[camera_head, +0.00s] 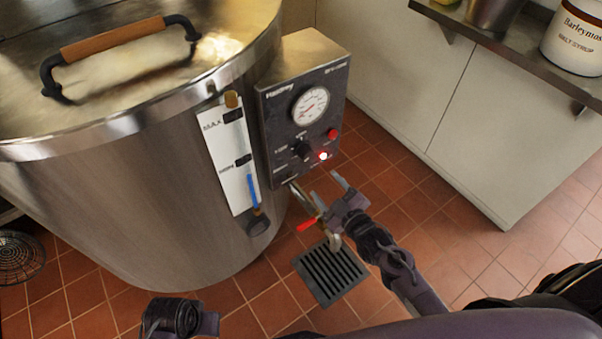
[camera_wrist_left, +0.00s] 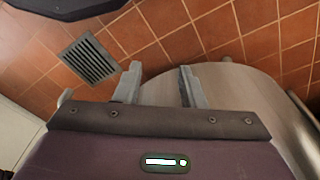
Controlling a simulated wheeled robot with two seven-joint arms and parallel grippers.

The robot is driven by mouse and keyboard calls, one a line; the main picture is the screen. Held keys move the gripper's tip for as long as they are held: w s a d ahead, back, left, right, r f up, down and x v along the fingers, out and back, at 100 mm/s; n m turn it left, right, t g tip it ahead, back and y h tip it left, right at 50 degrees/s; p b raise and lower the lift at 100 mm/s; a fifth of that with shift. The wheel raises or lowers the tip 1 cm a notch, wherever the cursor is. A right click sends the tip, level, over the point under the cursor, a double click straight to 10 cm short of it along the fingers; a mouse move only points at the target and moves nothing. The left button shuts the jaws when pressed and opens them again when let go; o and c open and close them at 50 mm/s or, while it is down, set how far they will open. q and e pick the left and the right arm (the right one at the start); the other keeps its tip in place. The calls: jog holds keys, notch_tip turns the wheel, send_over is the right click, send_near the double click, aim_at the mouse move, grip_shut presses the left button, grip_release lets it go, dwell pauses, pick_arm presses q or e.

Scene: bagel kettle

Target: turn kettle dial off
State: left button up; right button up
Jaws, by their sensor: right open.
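The kettle (camera_head: 130,190) is a large steel vessel at the left in the head view. The black dial (camera_head: 303,149) sits low on the panel below a round white gauge (camera_head: 310,105). Its exact setting is too small to read. A bright red-white light (camera_head: 323,156) glows beside it. My right gripper (camera_head: 327,188) is open and empty, below the panel and apart from the dial. My left gripper (camera_wrist_left: 158,82) is open and empty in the left wrist view, with floor and a curved steel surface beyond its fingers.
A tap with a red lever (camera_head: 306,225) sticks out under the panel, close to my right gripper. A floor drain grate (camera_head: 331,274) lies below. A cabinet (camera_head: 450,85) and shelf stand to the right. Open tiled floor lies between.

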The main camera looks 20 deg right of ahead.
aim_at(308, 157)
pick_arm(q)
jog(key=r, duration=0.1)
jog(key=r+b, duration=0.1)
jog(key=r, duration=0.1)
jog(key=shift+d+r+t, duration=0.2)
jog(key=shift+d+t, duration=0.1)
jog(key=shift+d, duration=0.1)
pick_arm(e)
jog(key=shift+n+t+y, duration=0.3)
jog(key=shift+n+t, duration=0.2)
jog(key=shift+t, duration=0.1)
jog(key=w+r, duration=0.1)
jog(key=w, duration=0.1)
jog(key=w+a+r, duration=0.1)
jog(key=w, duration=0.2)
jog(key=w+a+r, duration=0.1)
jog(key=w, duration=0.2)
jog(key=shift+w+a, duration=0.15)
jog(key=shift+a, duration=0.05)
jog(key=shift+c, duration=0.5)
